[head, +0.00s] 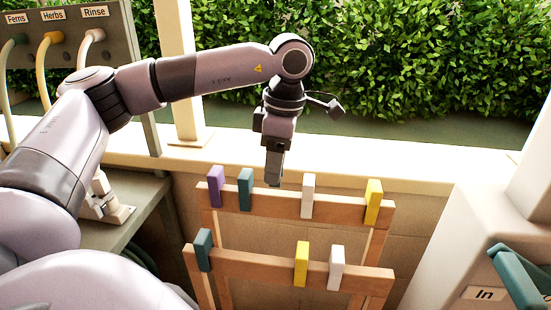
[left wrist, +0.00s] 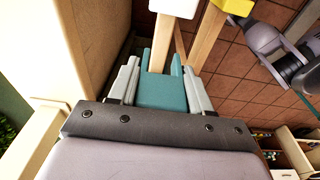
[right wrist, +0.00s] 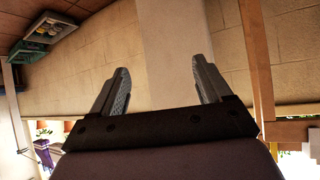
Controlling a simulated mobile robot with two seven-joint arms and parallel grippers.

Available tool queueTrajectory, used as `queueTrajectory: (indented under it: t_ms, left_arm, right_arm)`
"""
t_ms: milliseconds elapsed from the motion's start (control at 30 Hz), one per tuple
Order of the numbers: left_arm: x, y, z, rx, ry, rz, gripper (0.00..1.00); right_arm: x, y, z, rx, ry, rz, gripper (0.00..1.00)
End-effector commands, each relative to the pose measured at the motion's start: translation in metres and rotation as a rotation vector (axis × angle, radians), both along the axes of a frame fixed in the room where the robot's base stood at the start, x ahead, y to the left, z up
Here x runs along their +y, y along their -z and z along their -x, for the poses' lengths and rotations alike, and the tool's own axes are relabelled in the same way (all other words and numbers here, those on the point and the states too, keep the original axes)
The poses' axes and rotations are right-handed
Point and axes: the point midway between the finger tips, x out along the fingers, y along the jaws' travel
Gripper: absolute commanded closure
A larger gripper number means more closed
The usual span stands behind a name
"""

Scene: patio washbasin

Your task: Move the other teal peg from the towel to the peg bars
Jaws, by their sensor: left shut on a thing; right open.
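My left gripper (head: 274,182) points down over the back peg bar (head: 275,202), in the gap between a teal peg (head: 245,188) and a white peg (head: 308,196). In the left wrist view it is shut on another teal peg (left wrist: 165,92), in line with the wooden bar (left wrist: 206,36); I cannot tell whether this peg touches the bar. The front bar (head: 275,265) carries a teal peg (head: 203,250), a yellow peg (head: 301,263) and a white peg (head: 337,268). My right gripper (right wrist: 158,75) is open and empty. The towel is not recognisable in these views.
A purple peg (head: 216,186) and a yellow peg (head: 373,202) stand at the ends of the back bar. A pale ledge (head: 430,182) runs behind it. At the right is a pale block with an "In" label (head: 484,294). Hose taps (head: 50,40) are at upper left.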

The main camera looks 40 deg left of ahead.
Motion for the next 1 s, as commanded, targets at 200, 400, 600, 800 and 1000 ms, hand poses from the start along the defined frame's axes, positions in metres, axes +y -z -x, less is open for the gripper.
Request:
queueTrajectory:
  t_ms: [200,400,600,800,1000]
  left_arm:
    - [0.000,0.024,0.000,0.001,0.000,-0.001,0.80]
    - [0.000,0.042,0.000,-0.001,-0.001,-0.001,0.80]
    - [0.000,0.058,0.000,0.001,0.000,0.000,0.80]
    - [0.000,0.067,0.000,0.001,0.000,-0.001,0.80]
    - [0.000,0.069,0.000,0.001,0.000,-0.001,0.80]
  right_arm:
    - [0.005,0.009,-0.005,-0.006,-0.003,-0.014,0.22]
    - [0.009,0.018,-0.006,0.000,-0.011,-0.021,0.22]
    - [0.010,0.025,-0.007,0.003,-0.014,-0.024,0.22]
    - [0.010,0.025,-0.010,-0.001,-0.016,-0.026,0.22]
    - [0.010,0.025,-0.011,-0.003,-0.015,-0.029,0.22]
